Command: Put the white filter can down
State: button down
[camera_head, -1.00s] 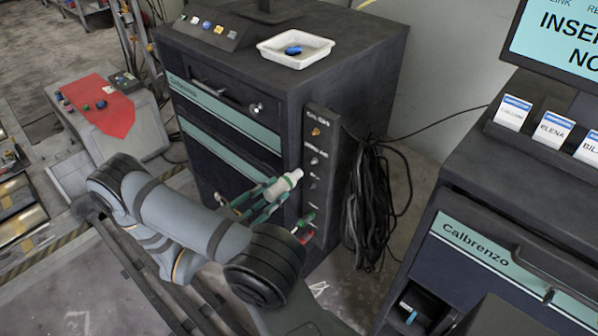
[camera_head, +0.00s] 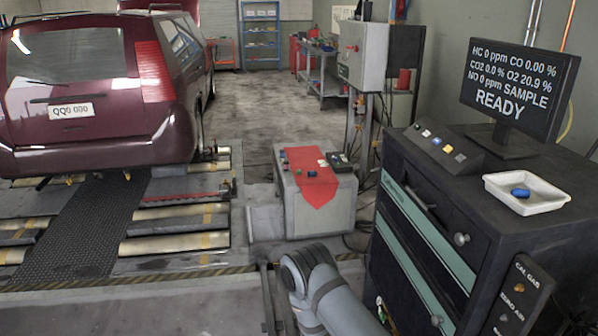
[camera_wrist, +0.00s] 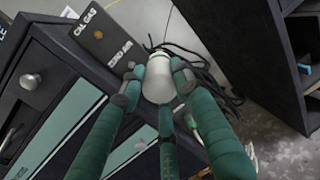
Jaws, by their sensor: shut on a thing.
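The white filter can (camera_wrist: 158,80) is between the green fingers of my gripper (camera_wrist: 158,74) in the wrist view. My gripper is shut on it and holds it in the air beside the dark analyzer cabinet. The fingers cover parts of the can's sides. In the head view my arm enters at the bottom, and the can and most of the gripper are out of frame or hidden there.
The analyzer cabinet (camera_head: 430,215) carries a white tray (camera_head: 553,205) with a blue item (camera_head: 520,191) in it, and a monitor (camera_head: 515,85). A grey bench (camera_head: 338,212) with a red cloth (camera_head: 317,187) holds several small parts. A maroon car (camera_head: 90,85) stands on the rollers. Dark cables (camera_wrist: 200,62) hang near the cabinet.

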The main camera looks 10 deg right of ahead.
jog(key=w+a+n+t+y, duration=0.1)
jog(key=w+a+n+t, duration=0.1)
jog(key=a+n+t, duration=0.2)
jog(key=w+a+n+t+y, duration=0.2)
jog(key=a+n+t, duration=0.3)
jog(key=a, duration=1.5)
jog(key=t, duration=0.5)
jog(key=shift+w+a+f+n+y+p, duration=0.2)
jog(key=shift+w+n+y+p, duration=0.05)
jog(key=shift+n+y+p, duration=0.05)
